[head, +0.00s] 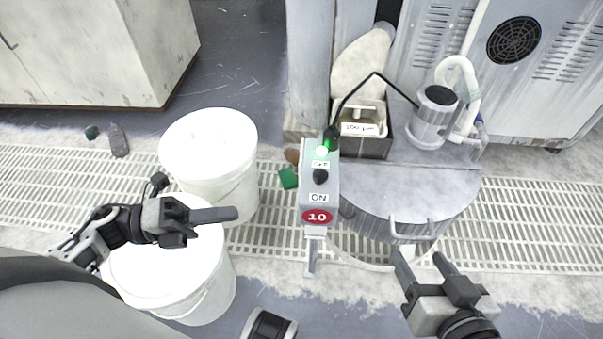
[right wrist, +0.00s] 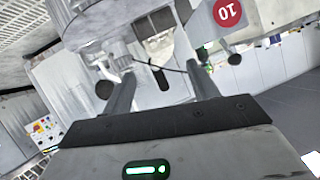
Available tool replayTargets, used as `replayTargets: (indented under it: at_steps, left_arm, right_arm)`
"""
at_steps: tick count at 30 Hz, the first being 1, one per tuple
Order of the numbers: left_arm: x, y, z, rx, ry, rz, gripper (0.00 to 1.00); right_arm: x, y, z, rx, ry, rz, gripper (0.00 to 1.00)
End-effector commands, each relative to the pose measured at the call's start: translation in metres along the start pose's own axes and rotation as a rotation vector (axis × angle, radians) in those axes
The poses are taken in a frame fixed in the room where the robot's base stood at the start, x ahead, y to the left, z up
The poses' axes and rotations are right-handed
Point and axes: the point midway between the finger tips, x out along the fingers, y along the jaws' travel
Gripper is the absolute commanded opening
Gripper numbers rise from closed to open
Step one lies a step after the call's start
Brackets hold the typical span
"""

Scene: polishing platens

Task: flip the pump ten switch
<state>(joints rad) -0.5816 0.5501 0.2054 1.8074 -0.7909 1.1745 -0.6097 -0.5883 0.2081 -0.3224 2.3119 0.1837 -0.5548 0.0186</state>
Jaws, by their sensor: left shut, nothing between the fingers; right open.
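The pump ten switch box (head: 318,190) is a grey box on a post in the middle of the head view. It has a lit green lamp (head: 321,152), a black knob (head: 320,176), an ON label and a red round 10 badge (head: 317,216). The badge also shows in the right wrist view (right wrist: 227,12). My left gripper (head: 236,213) is shut and empty, left of the box and above the white buckets. My right gripper (head: 419,254) is open and empty, right of and nearer than the box, by the front of the round metal tank. Neither gripper touches the box.
The round metal tank (head: 405,190) with a front handle stands right of the box, with a pump (head: 434,118) and a dark tray (head: 374,147) on top. Two white buckets (head: 209,140) stand at left. A floor grating (head: 520,225) runs across. A black cable rises behind the box.

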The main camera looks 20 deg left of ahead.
Motion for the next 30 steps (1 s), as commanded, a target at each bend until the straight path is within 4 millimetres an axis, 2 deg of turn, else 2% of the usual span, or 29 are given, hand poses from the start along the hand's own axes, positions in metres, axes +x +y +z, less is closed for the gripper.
replayTargets:
  at_steps: [5,8,11,22,24,30]
  left_arm:
    - [0.002,0.0,0.0,0.0,0.0,-0.001,0.0]
    - [0.011,0.0,0.0,0.002,0.0,-0.002,0.0]
    - [0.026,0.0,0.0,0.003,0.0,-0.004,0.0]
    - [0.104,-0.001,0.001,0.004,-0.001,-0.006,0.0]
    - [0.112,0.0,0.011,0.006,-0.001,-0.003,0.0]
    - [0.126,0.0,0.025,0.001,0.0,-0.001,0.0]
  right_arm:
    - [0.0,0.0,0.0,0.0,0.001,0.0,0.59]
    - [0.0,0.0,0.0,-0.001,0.004,-0.001,0.59]
    - [0.0,0.0,-0.001,-0.001,0.01,-0.002,0.59]
    - [0.001,-0.002,-0.003,-0.002,0.035,-0.008,0.59]
    - [0.001,-0.002,-0.004,-0.003,0.045,-0.011,0.59]
    - [-0.003,-0.006,-0.01,-0.007,0.069,-0.022,0.59]
